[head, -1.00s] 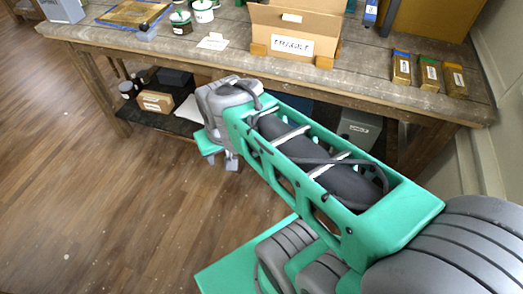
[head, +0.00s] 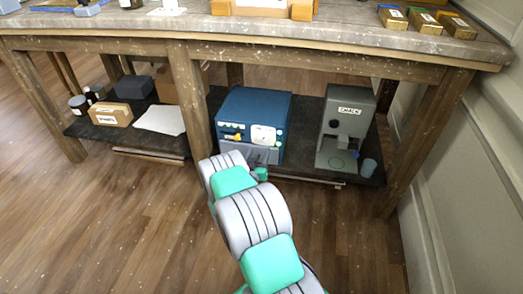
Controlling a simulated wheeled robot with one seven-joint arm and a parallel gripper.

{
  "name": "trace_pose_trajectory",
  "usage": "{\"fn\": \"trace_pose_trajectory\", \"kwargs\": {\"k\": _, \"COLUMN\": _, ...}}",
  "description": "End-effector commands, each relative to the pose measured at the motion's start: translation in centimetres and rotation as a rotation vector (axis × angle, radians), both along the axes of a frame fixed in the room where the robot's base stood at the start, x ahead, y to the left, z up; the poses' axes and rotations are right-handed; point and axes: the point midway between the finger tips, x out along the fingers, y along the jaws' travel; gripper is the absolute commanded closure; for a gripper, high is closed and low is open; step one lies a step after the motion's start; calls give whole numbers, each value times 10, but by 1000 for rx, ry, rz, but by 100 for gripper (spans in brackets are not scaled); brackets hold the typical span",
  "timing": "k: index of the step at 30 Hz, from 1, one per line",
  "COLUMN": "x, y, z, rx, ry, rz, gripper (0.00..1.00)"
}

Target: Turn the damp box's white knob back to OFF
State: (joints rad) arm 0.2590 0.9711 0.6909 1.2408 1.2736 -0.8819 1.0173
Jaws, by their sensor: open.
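The damp box appears to be the blue cabinet (head: 255,101) on the low shelf under the console, in the head view. Its front carries a white square plate (head: 263,135) on the right, where the knob seems to sit. The knob's pointing and any lettering are too small to read. My gripper's fingers are hidden beyond the wrist.
A grey machine with a label (head: 344,125) and a small grey cup (head: 368,168) stand to the box's right. Left on the shelf are a cardboard box (head: 109,114) and white paper (head: 160,120). Table legs flank the bay, and the tabletop (head: 340,36) overhangs it. Floor in front is clear.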

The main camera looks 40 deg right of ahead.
Motion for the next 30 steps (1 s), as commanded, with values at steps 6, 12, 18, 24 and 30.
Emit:
{"fn": "trace_pose_trajectory", "kwargs": {"k": 6, "x": 25, "y": -35, "z": 0, "rx": 1, "ry": -3, "rz": -4, "gripper": 43}}
{"fn": "trace_pose_trajectory", "kwargs": {"k": 12, "x": 37, "y": -49, "z": 1, "rx": 1, "ry": 0, "rz": -1, "gripper": 43}}
{"fn": "trace_pose_trajectory", "kwargs": {"k": 18, "x": 37, "y": -49, "z": 1, "rx": 1, "ry": 2, "rz": -1, "gripper": 43}}
{"fn": "trace_pose_trajectory", "kwargs": {"k": 24, "x": 37, "y": -48, "z": 1, "rx": 1, "ry": 1, "rz": -1, "gripper": 59}}
{"fn": "trace_pose_trajectory", "kwargs": {"k": 30, "x": 37, "y": -48, "z": 1, "rx": 1, "ry": 1, "rz": -1, "gripper": 75}}
